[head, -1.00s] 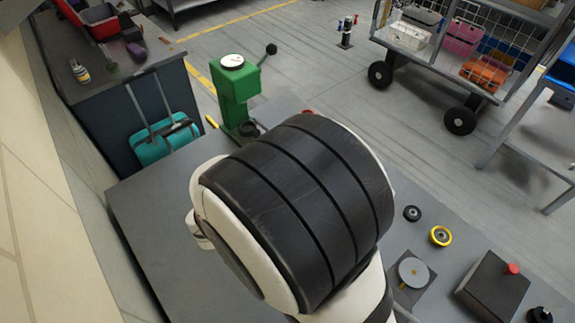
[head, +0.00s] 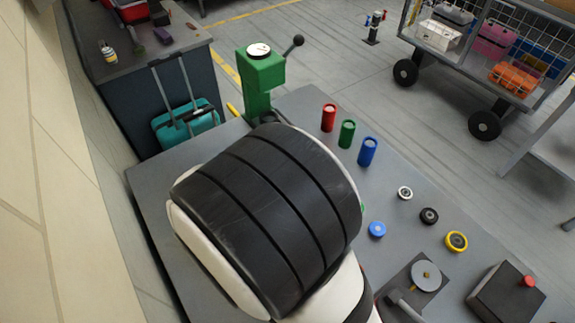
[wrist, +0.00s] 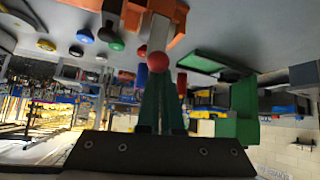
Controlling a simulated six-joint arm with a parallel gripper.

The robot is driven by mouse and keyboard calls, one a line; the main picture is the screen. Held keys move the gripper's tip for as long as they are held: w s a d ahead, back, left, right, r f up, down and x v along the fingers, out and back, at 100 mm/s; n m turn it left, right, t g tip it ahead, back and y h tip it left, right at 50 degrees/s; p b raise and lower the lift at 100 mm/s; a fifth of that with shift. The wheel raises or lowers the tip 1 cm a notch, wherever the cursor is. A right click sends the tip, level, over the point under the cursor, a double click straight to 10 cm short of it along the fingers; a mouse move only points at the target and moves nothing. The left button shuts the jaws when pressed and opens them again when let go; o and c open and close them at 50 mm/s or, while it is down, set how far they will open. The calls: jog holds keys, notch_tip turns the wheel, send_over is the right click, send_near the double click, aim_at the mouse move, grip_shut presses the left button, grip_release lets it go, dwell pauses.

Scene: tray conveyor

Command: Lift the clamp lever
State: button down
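In the wrist view an orange clamp (wrist: 178,42) shows at the top middle. Its pale lever (wrist: 158,35) ends in a red ball knob (wrist: 157,62). My gripper (wrist: 160,84) has its two dark green fingers pointing at the knob, with the tips close beside it in the picture. The fingers lie near each other; I cannot tell whether they touch the knob or how far apart they are. In the head view my arm's black and white link hides the clamp and my gripper.
A green press (head: 262,72) stands at the bench's far end. Red (head: 328,117), green (head: 347,133) and blue (head: 367,151) cylinders stand right of my arm. Several discs, a disc fixture (head: 425,275) and a red-button box (head: 500,293) line the right side. The left bench (head: 165,210) is bare.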

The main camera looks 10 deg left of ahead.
jog(key=shift+s+f, duration=0.2)
jog(key=w+d+r, duration=0.2)
jog(key=w, duration=0.2)
jog(key=s+a+r, duration=0.5)
jog(key=s, duration=0.2)
jog(key=shift+s, duration=0.3)
